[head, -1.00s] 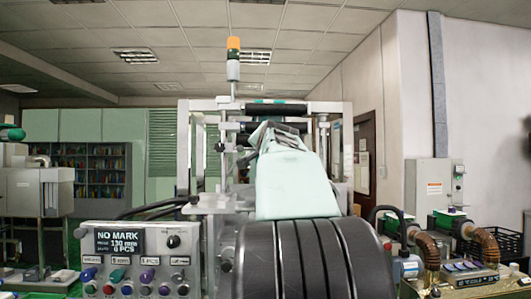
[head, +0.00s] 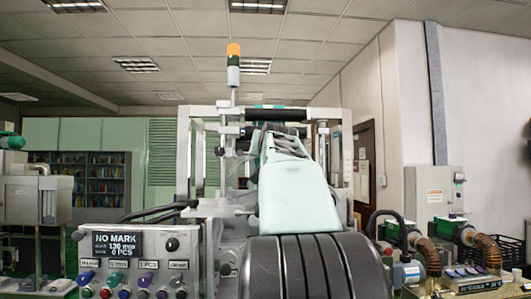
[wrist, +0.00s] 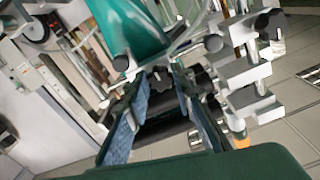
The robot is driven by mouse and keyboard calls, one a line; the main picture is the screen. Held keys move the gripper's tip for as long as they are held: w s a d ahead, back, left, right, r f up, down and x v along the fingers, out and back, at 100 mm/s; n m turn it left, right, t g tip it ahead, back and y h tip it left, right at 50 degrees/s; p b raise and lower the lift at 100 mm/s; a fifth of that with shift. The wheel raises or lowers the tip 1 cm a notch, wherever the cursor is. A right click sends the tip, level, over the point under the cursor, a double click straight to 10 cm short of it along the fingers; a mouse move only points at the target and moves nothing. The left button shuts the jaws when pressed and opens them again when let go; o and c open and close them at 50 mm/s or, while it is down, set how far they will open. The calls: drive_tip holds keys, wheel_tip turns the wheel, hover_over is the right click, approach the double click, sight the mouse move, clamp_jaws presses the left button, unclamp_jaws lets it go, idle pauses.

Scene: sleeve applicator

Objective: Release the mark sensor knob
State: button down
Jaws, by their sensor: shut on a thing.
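The mark sensor knob appears to be the small dark lobed knob (wrist: 161,78) in the wrist view. My gripper (wrist: 160,82) has its two blue-padded fingers on either side of this knob, with the tips closed on it. The fingers are spread by the knob's width. In the head view my own arm hides the knob and the fingertips. The machine's display (head: 118,244) reads "NO MARK".
The machine frame (head: 184,155) rises on both sides of my arm, with a dark roller (head: 276,114) across its top. A control panel (head: 138,262) with several knobs stands at left. A signal tower (head: 233,66) stands above. Brown hoses (head: 430,256) are at right.

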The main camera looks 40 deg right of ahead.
drive_tip(key=shift+r, duration=0.2)
drive_tip(key=c, duration=2.1)
unclamp_jaws()
drive_tip(key=o, duration=0.4)
drive_tip(key=shift+f, duration=0.15)
drive_tip(key=shift+o, duration=0.2)
drive_tip(key=v, duration=0.7)
drive_tip(key=shift+s, duration=0.25)
drive_tip(key=shift+a, duration=0.1)
